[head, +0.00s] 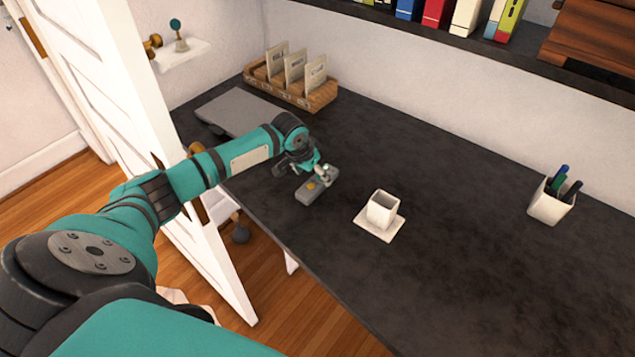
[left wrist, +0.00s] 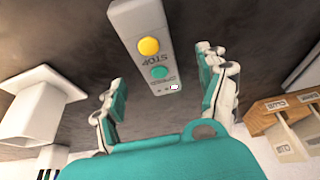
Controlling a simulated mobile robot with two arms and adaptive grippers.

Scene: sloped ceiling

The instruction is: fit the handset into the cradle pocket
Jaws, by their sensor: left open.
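The handset (head: 311,190) is a grey bar with a yellow button, lying on the dark desk. In the left wrist view the handset (left wrist: 150,55) shows a yellow and a green button and lies ahead of and between my fingers. My left gripper (head: 307,172) is open, close to the handset, with fingers apart from it in the left wrist view (left wrist: 161,85). The cradle (head: 382,209) is a white square pocket on a flat base, to the right of the handset; it also shows at the left wrist view's left side (left wrist: 38,103). My right gripper is out of view.
A wooden rack (head: 320,97) with cards and a grey flat slab (head: 240,110) stand at the back left. A white pen cup (head: 550,205) stands at the right. The desk between the cradle and the pen cup is clear. A white door (head: 140,130) is beside the desk's left edge.

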